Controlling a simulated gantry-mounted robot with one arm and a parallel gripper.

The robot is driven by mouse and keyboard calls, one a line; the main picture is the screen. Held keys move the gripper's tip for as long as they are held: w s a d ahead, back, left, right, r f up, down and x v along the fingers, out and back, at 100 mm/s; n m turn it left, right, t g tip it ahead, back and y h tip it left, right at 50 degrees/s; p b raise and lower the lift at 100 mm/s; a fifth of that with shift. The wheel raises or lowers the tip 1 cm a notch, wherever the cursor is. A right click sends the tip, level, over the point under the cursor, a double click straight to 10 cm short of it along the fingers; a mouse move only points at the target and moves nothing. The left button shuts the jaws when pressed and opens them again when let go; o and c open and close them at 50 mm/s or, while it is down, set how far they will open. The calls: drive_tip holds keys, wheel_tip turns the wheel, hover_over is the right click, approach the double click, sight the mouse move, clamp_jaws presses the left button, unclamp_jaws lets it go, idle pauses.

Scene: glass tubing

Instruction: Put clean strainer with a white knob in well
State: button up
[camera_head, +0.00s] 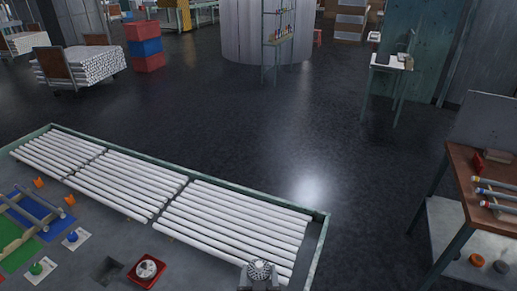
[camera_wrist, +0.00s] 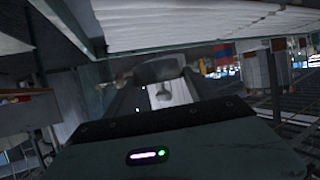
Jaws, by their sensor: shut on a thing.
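My gripper (camera_head: 259,281) is at the bottom edge of the head view, by the near right end of the white tubes. It is shut on a round, pale, perforated strainer (camera_head: 261,267). In the wrist view the strainer (camera_wrist: 160,70) is a dark disc with a small greyish knob, between the fingers of my gripper (camera_wrist: 162,97); the knob's true colour is hard to tell there. A dark square recess (camera_head: 107,269), which looks like the well, is in the grey bench well left of my gripper. Its inside is too dark to read.
Between recess and gripper, a red tray (camera_head: 158,279) holds another round whitish piece (camera_head: 147,268). Rows of white tubes (camera_head: 235,222) lie behind, inside a raised green rim (camera_head: 322,232).

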drive_tip(key=s+r+p, duration=0.5)
drive_tip(key=r+p, duration=0.5)
drive_tip(key=p, duration=0.1)
drive_tip(key=s+r+p, duration=0.4)
drive_tip(key=r+p, duration=0.7)
drive_tip(key=p, duration=0.1)
drive_tip(key=shift+s+a+p, duration=0.15)
drive_tip(key=shift+s+p, duration=0.15)
drive_tip(key=shift+s, duration=0.05)
